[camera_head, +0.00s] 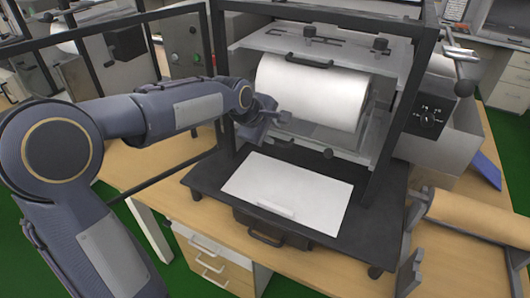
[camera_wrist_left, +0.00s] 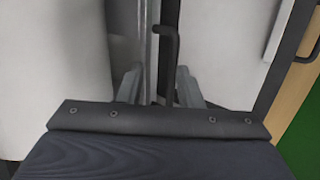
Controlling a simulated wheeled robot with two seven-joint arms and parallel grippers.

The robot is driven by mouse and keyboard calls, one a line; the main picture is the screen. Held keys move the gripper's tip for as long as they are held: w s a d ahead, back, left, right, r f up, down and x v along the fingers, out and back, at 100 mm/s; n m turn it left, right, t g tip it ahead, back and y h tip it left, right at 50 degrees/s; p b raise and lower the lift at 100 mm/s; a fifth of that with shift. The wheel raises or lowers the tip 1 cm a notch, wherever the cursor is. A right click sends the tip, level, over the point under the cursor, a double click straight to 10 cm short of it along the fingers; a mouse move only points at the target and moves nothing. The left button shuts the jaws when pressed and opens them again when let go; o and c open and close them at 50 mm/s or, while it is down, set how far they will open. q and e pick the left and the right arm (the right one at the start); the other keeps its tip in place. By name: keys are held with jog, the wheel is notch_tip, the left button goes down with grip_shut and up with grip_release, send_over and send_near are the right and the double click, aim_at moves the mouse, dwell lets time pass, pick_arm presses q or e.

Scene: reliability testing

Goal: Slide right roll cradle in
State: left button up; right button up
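A large white roll (camera_head: 312,92) sits in a metal roll cradle inside a black-framed machine. The cradle's grey upper plate (camera_head: 345,45) has a dark handle (camera_head: 309,62) and black knobs. I cannot tell for sure which part is the right roll cradle. My left gripper (camera_head: 284,117) is at the lower left end of the roll, partly hard to make out. In the left wrist view, its two fingers (camera_wrist_left: 158,88) are apart, with a dark bent bar (camera_wrist_left: 168,68) between them. The fingers do not look closed on the bar. My right gripper is not in view.
A black base (camera_head: 377,215) with a white sheet (camera_head: 290,190) lies in front of the roll. Black frame posts (camera_head: 396,115) stand close by. A brown roll (camera_head: 480,216) lies at the right on the wooden table (camera_head: 465,270). A control box (camera_head: 430,115) stands right of the machine.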

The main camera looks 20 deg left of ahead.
pick_arm(q)
jog(key=s+a+f+t+b, duration=0.2)
jog(key=s+f+t+b, duration=0.2)
jog(key=s+t+b, duration=0.35)
jog(key=w+f+n+y+p, duration=0.1)
jog(key=w, duration=0.6)
jog(key=shift+w+t+p, duration=0.3)
jog(key=shift+t, duration=0.05)
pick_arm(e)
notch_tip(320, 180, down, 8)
pick_arm(q)
jog(key=shift+f, duration=0.1)
jog(key=shift+d, duration=0.1)
grip_shut()
